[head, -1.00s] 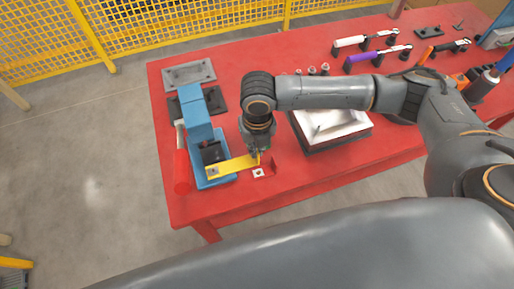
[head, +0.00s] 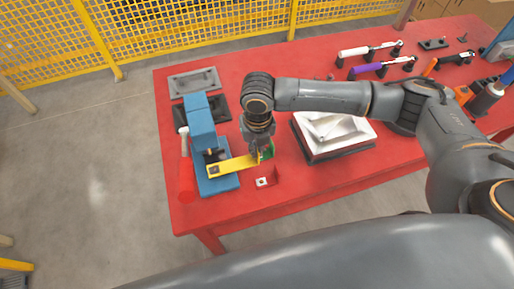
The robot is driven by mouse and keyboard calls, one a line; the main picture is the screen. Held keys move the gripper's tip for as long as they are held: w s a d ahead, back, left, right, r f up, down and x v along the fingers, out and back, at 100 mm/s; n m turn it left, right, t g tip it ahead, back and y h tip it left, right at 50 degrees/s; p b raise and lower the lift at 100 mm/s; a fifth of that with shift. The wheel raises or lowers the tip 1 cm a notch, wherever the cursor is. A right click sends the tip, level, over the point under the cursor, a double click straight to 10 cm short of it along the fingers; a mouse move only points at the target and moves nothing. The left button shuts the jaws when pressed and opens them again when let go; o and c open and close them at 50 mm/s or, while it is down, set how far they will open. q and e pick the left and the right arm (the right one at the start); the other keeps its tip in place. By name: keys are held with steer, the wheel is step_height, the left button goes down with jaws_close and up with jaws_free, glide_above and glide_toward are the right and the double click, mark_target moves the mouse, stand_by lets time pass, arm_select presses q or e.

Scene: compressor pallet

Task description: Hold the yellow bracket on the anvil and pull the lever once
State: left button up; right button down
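The yellow bracket (head: 235,164) lies across the front of the blue press (head: 201,126). Its left end is over the press's blue base, under the press head; whether it rests flat on the anvil I cannot tell. My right gripper (head: 262,153) is at the bracket's right end and appears shut on it, with a green part showing beside the fingers. The lever (head: 185,160), red with a white upper part, stands at the press's left side with nothing touching it. My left gripper is not in view.
A small red piece with a white square (head: 263,182) lies just in front of my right gripper. A white-lined tray (head: 331,131) stands to the right. Grey plates (head: 193,82) lie behind the press. Tools lie at the back right of the red table (head: 300,195).

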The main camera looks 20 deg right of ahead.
steer(key=shift+w, duration=0.1)
steer(key=shift+w, duration=1.65)
steer(key=shift+p, duration=0.45)
steer(key=shift+f, duration=0.15)
steer(key=shift+s+r+p, duration=0.15)
steer(key=shift+r+p, duration=0.05)
steer(key=shift+p, duration=0.4)
stand_by(0.3)
